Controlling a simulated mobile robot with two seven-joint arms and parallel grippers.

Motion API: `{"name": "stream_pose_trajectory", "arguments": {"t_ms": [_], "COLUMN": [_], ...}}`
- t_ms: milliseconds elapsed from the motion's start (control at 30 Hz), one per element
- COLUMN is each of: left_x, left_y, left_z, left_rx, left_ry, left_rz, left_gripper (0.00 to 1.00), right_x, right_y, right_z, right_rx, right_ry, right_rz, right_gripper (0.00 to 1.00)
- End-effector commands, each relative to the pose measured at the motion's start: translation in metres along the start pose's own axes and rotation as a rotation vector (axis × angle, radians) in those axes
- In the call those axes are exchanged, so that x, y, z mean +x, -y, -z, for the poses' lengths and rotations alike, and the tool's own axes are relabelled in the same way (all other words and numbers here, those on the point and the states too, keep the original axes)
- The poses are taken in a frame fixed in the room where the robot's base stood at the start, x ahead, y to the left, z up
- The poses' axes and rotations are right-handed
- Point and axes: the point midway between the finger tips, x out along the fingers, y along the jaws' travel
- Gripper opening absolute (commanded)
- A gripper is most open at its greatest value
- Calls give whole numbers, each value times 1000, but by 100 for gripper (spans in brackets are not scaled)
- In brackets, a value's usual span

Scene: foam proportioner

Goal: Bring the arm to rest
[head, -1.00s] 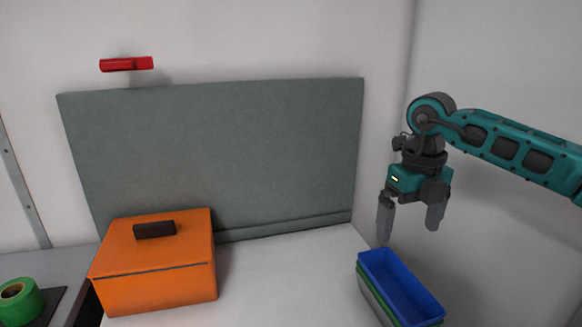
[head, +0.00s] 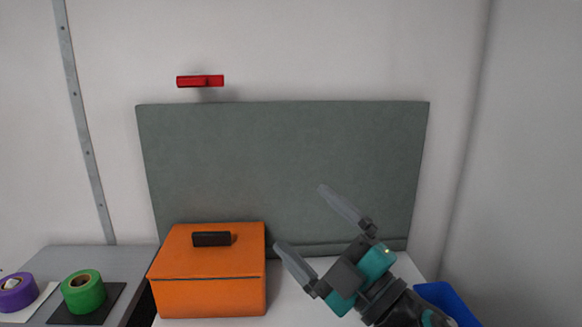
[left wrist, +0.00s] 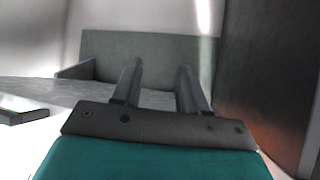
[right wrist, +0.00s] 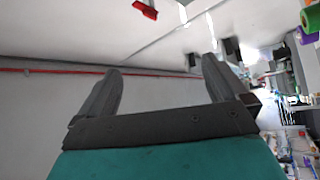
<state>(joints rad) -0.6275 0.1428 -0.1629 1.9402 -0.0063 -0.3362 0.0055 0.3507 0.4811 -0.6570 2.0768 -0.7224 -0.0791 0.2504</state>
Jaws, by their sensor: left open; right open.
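My right gripper (head: 308,228) shows at the lower right of the head view, in front of the white table and the grey-green panel. It is open and empty, its fingers pointing up and left. In the right wrist view its two fingers (right wrist: 160,85) are apart with nothing between them. My left gripper is outside the head view. In the left wrist view its two fingers (left wrist: 158,85) stand apart, with nothing held between them.
An orange box (head: 210,295) with a dark handle stands on the table, left of my right gripper. A blue bin (head: 447,300) is partly hidden at right. Green tape (head: 84,292) and purple tape (head: 16,294) lie at left. A red handle (head: 200,81) is on the wall.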

Motion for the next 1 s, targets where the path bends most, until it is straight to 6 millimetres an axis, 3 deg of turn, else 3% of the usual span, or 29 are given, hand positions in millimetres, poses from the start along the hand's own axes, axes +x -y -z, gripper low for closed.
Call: {"name": "stream_pose_trajectory", "arguments": {"t_ms": [100,200,300,400,500,700,900,1000], "left_x": [0,0,0,0,0,0,0,1], "left_y": [0,0,0,0,0,0,0,0], "left_z": [0,0,0,0,0,0,1,2], "left_rx": [0,0,0,0,0,0,1,1], "left_ry": [0,0,0,-1,-1,-1,-2,-4], "left_rz": [0,0,0,0,0,0,0,1], "left_gripper": [43,43,43,43,43,43,43,43], "right_x": [-34,-78,-133,-193,-243,-315,-369,-383], "right_y": [3,17,43,74,101,135,156,164], "right_z": [-44,-80,-106,-116,-112,-87,-52,-43], "right_rx": [201,356,506,644,751,898,1010,1043], "right_ry": [310,580,854,1112,1313,1584,1783,1829], "right_rz": [-85,-111,-97,-49,14,139,263,303], "right_gripper": [100,100,100,100,100,100,100,100]}}
